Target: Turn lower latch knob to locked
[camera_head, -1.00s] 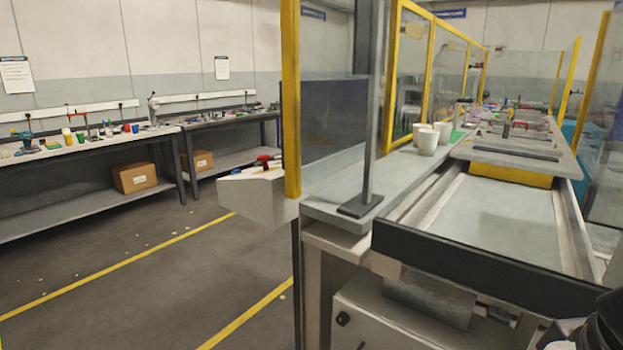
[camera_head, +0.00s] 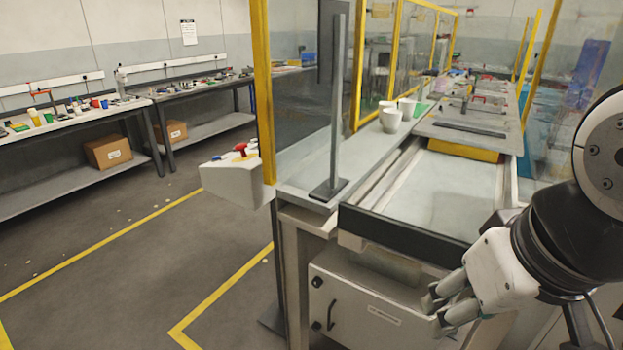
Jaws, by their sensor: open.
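The lower latch knob (camera_head: 316,325) is a small dark round knob near the left edge of a light grey cabinet door (camera_head: 375,308). A matching upper knob (camera_head: 317,282) sits above it. Both are too small to tell which way they are turned. My gripper (camera_head: 434,313) is at the lower right, white and grey, with its fingers pointing left. It is open, with nothing seen between the fingers, and stands well to the right of the lower knob, apart from it.
A dark door handle (camera_head: 331,315) sits just right of the knobs. A black-fronted conveyor (camera_head: 400,232) runs above the cabinet. Open floor (camera_head: 120,270) with yellow lines lies left of the cabinet.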

